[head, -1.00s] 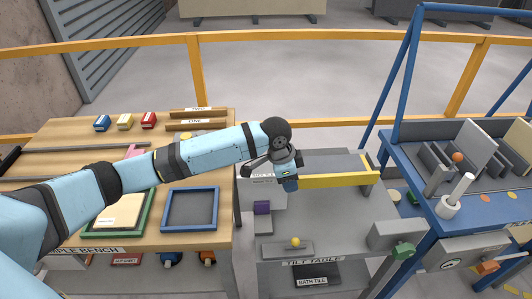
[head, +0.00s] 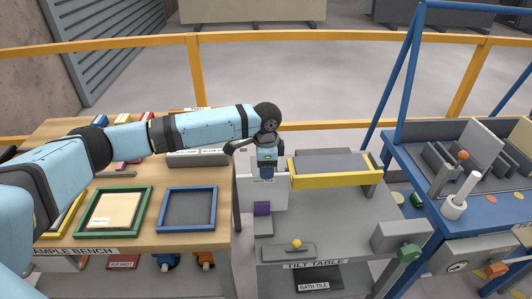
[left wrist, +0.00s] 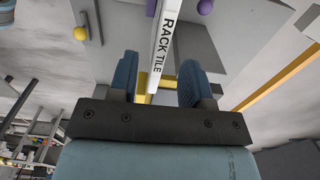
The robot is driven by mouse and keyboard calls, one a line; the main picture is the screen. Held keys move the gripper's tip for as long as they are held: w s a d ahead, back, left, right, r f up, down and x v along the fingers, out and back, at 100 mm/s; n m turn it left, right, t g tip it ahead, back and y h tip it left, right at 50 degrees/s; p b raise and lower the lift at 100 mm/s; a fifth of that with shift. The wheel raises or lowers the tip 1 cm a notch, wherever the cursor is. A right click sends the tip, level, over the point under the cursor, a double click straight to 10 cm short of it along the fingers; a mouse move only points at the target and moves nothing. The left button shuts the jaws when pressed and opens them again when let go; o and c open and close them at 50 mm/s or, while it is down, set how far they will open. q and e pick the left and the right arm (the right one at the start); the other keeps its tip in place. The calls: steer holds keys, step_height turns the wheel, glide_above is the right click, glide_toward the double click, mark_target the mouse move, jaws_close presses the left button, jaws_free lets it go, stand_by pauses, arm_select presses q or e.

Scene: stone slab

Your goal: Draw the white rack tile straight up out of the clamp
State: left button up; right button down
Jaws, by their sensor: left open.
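The white rack tile (head: 249,192) stands upright at the left end of the tilt table. Its printed label shows in the left wrist view on the white strip of the tile (left wrist: 163,45). A purple block (head: 262,208), apparently part of the clamp, sits against the tile's front above a grey block (head: 263,226). My left gripper (head: 267,174) is at the tile's upper part, pointing down. In the left wrist view its two fingers (left wrist: 158,82) are apart, with the tile between them and a gap visible on each side. My right gripper is out of view.
A yellow bar (head: 335,181) crosses the tilt table (head: 345,215) to the right of the tile. A yellow knob (head: 297,244) is in front. The wooden bench (head: 170,240) with a green-framed tray (head: 146,207) and a blue-framed tray (head: 214,208) is on the left. A blue-framed stand (head: 405,165) is on the right.

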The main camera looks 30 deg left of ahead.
arm_select(q)
glide_above(263, 194)
steer(key=w, duration=0.1)
steer(key=shift+d+f, duration=0.15)
steer(key=shift+f, duration=1.05)
steer(key=shift+d+f, duration=0.1)
steer(key=shift+f, duration=1.1)
steer(key=shift+w+r, duration=0.1)
jaws_close()
